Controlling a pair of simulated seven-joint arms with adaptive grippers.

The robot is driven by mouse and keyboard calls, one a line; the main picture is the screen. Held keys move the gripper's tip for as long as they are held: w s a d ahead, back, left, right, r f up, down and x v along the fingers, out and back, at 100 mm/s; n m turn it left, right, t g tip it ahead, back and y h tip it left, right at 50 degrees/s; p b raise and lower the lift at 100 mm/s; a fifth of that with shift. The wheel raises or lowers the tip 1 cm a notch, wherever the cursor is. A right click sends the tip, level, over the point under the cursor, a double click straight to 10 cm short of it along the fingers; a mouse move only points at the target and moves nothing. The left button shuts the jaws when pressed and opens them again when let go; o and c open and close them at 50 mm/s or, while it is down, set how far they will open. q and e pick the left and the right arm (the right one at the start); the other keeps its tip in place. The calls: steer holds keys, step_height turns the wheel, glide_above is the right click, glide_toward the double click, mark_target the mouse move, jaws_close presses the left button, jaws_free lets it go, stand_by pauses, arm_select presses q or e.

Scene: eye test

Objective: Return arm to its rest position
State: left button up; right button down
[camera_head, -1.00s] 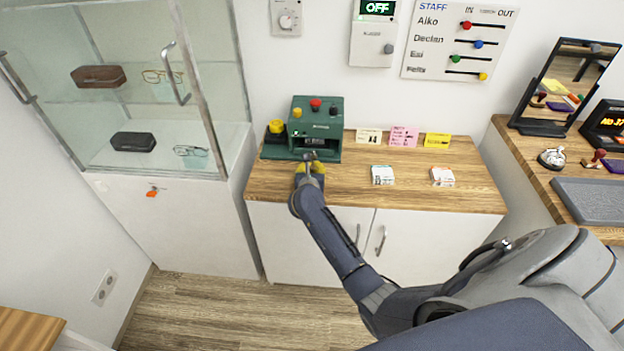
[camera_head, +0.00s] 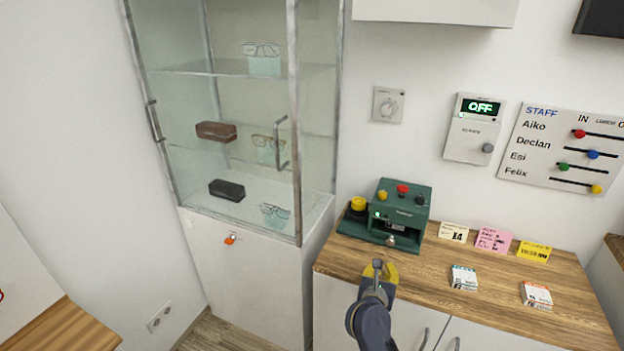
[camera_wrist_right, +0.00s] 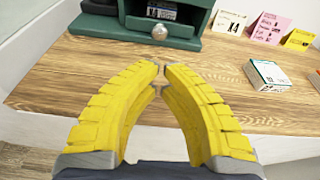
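My right forearm comes up from the bottom of the head view. My left gripper is out of view.
The wooden counter (camera_head: 425,285) holds small cards (camera_head: 494,239) and two small boxes (camera_head: 463,277) right of the machine. A glass cabinet (camera_head: 240,130) with glasses and cases stands at left. A wall box (camera_head: 473,128) reads OFF. A staff board (camera_head: 565,150) hangs at right.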

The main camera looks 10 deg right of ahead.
steer(key=s+a+r+n+t+y, duration=0.3)
steer(key=a+r+n+t, duration=0.3)
steer(key=n, duration=0.4)
steer(key=s+a+r+n+t+y, duration=0.3)
steer(key=r+n, duration=0.4)
steer(key=n, duration=0.2)
steer(key=s+a+f+n+g+y, duration=0.25)
steer(key=s+a+n+y, duration=0.2)
steer(key=n, duration=0.55)
steer(key=s+a+f+n+g+y, duration=0.2)
steer(key=s+a+f+n+y, duration=0.25)
steer(key=n, duration=0.55)
steer(key=s+d+f+n+g+h, duration=0.35)
steer(key=s+f+n+g, duration=0.3)
steer(key=f, duration=0.35)
steer(key=s+d+f+n+g+h, duration=0.1)
steer(key=s+d+n+g+h, duration=0.25)
steer(key=s+d+h, duration=0.65)
steer(key=s+a+f+g+y, duration=0.1)
steer(key=s+a+f+y, duration=0.15)
steer(key=f, duration=1.45)
steer(key=s+a+f+g+y, duration=0.1)
steer(key=s+f+g+y, duration=0.15)
steer(key=f, duration=1.45)
steer(key=s+f+m+g+y, duration=0.2)
steer(key=s+f, duration=1.6)
steer(key=s, duration=0.2)
steer(key=shift+s+m, duration=0.3)
steer(key=shift+m, duration=0.1)
